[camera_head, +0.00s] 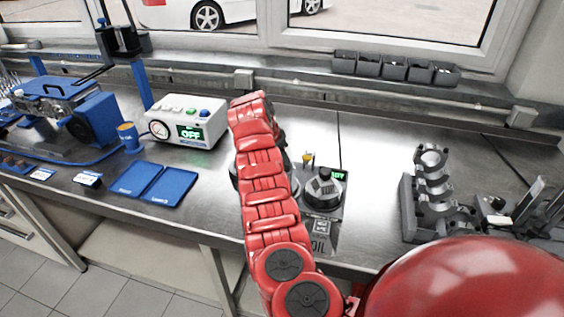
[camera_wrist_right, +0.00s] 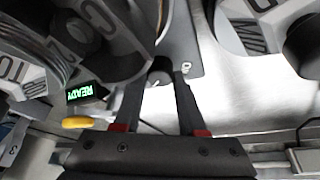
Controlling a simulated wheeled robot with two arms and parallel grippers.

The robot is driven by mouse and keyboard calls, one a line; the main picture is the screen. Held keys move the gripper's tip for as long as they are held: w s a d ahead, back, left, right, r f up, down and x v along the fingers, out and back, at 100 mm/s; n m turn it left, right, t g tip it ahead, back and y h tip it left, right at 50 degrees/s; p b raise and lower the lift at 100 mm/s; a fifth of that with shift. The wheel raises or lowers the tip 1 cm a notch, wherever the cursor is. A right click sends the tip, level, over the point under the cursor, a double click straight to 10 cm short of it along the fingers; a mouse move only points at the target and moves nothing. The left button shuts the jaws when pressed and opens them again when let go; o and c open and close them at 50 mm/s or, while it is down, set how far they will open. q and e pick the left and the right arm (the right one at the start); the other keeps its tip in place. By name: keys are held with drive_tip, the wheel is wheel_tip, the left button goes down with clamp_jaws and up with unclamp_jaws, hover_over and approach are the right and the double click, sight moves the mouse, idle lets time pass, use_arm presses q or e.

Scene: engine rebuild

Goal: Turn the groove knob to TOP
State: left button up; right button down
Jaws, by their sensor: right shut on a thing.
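A grey device (camera_head: 328,228) stands on the bench with a round dark knob (camera_head: 322,189) on its right part, a lit green display and an OIL label. My red right arm crosses in front of its left part, and my right gripper is hidden behind the arm in the head view. In the right wrist view, large grey dials with letters, one central (camera_wrist_right: 110,42), fill the upper left. The right gripper's (camera_wrist_right: 160,68) dark fingers converge at the edge of that dial, shut on a dark part that seems to be the groove knob. The pointer setting is unclear. My left gripper is not in view.
Left stands a white box (camera_head: 183,128) with a green OFF display. Blue trays (camera_head: 170,187) lie before it, and a blue-mounted engine (camera_head: 65,105) sits farther left. A grey crankshaft-like part (camera_head: 435,190) stands right. A green READY display (camera_wrist_right: 85,92) shows in the wrist view.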

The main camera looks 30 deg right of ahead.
drive_tip(key=shift+c, duration=2.4)
unclamp_jaws()
drive_tip(key=b+v, duration=0.2)
drive_tip(key=v, duration=1.5)
drive_tip(key=shift+r, duration=0.2)
